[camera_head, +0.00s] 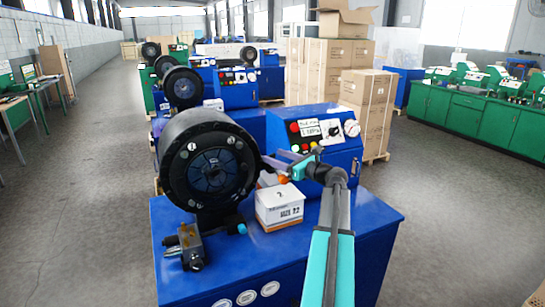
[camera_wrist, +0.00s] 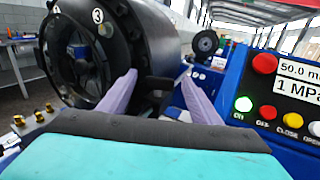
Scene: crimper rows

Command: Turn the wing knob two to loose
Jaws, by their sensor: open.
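The black crimper head (camera_head: 207,165) stands on the blue bench, its round ring facing me. My gripper (camera_head: 280,163) reaches in from the right to the ring's right side. In the wrist view my gripper (camera_wrist: 160,88) has its two purple fingers apart. A dark, bar-like part (camera_wrist: 157,86) shows between and beyond the fingertips; it may be a wing knob, but no number is readable on it. I cannot tell whether the fingers touch it. The ring (camera_wrist: 100,45) carries a white label 3 near the left finger. No label 2 shows on a knob.
A white box (camera_head: 279,207) marked 2 stands below my gripper. A control panel (camera_head: 325,130) with buttons and a gauge stands behind it; it is at right in the wrist view (camera_wrist: 285,95). A valve block (camera_head: 186,246) sits at the bench's front left.

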